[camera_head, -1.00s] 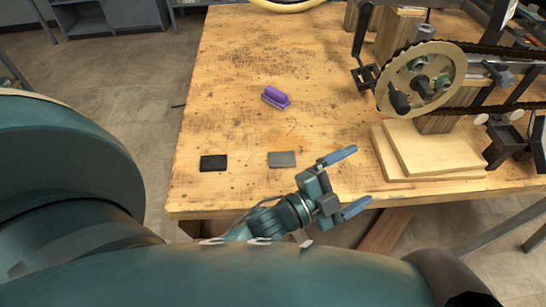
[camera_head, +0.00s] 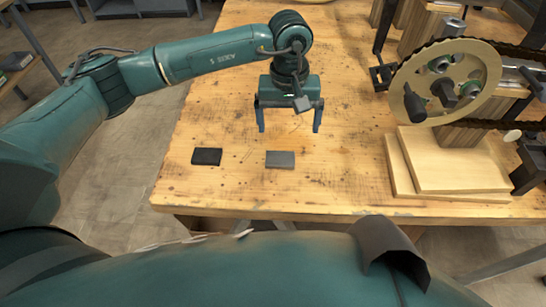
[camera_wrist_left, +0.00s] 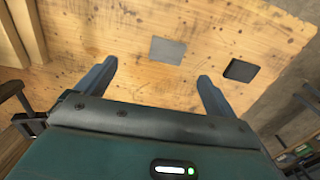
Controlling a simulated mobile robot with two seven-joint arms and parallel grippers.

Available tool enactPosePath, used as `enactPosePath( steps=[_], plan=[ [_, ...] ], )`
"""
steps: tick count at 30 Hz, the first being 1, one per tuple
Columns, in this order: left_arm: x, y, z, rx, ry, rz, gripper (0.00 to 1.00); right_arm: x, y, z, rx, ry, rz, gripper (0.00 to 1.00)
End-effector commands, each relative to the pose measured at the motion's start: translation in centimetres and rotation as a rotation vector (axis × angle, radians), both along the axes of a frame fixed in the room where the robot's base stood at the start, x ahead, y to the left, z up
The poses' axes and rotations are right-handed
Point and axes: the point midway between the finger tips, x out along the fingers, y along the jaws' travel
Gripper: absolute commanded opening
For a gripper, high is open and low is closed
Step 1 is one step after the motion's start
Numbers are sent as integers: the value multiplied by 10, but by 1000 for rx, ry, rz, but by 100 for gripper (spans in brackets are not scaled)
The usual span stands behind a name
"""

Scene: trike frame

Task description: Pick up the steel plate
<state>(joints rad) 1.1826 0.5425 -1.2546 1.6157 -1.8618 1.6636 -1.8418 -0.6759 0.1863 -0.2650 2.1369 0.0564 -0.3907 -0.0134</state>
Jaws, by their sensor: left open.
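A thin grey steel plate (camera_head: 280,160) lies flat on the wooden table, near its front edge. It also shows in the left wrist view (camera_wrist_left: 167,50), ahead of the fingers and between their lines. My left gripper (camera_head: 289,130) is open and empty, its fingers pointing toward the front edge. In the head view its tips show just beyond the plate, apart from it. The left wrist view shows both fingers (camera_wrist_left: 155,78) spread wide. My right gripper is not in view.
A black flat block (camera_head: 206,156) lies left of the plate on the table (camera_head: 345,185). A trike frame with a brass chainring (camera_head: 445,82) stands at the right on wooden boards (camera_head: 455,165). The table between plate and boards is clear.

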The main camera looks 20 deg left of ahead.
Motion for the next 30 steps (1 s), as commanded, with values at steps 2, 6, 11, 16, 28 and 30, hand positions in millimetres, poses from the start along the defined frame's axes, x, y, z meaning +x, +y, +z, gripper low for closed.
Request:
enactPosePath(
  steps=[2, 6, 11, 16, 28, 30],
  plan=[
    [5, 9, 0, 40, -16, -13, 94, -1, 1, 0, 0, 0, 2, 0],
    [5, 10, -20, 47, -15, -16, 94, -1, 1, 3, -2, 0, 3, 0],
    [4, 10, -51, 44, -14, -15, 94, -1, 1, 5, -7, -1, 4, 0],
    [5, 10, -72, 42, -16, -15, 94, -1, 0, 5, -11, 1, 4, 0],
    [3, 15, -117, 39, -14, -14, 94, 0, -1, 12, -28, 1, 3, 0],
    [3, 15, -123, 39, -17, -15, 94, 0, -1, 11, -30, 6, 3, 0]
  ],
)
